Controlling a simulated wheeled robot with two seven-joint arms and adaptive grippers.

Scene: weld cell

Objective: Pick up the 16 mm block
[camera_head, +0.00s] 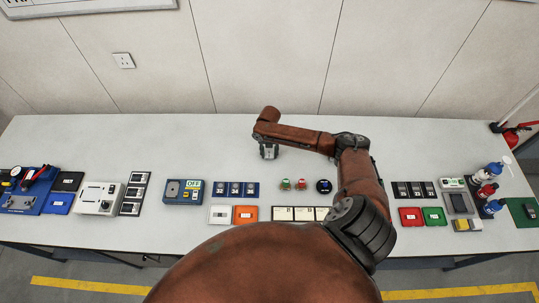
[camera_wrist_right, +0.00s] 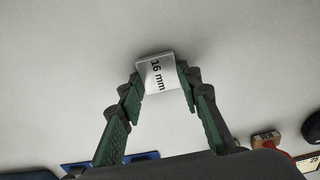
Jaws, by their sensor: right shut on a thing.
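The 16 mm block (camera_wrist_right: 156,75) is a small silvery square piece with "16 mm" in dark print on the face toward the right wrist camera. My right gripper (camera_wrist_right: 160,82) has its green-padded fingers closed on two opposite sides of it. In the head view my right gripper (camera_head: 269,152) points down over the back middle of the table. The block is too small to make out clearly there. I cannot tell whether it touches the table. My left gripper is not in view.
The white table (camera_head: 110,145) is bare around the gripper and toward the wall. Along its front are a blue rack (camera_head: 236,189), an orange tray (camera_head: 245,215), a green tray (camera_head: 433,216) and other parts. Bottles (camera_head: 487,190) stand at the right.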

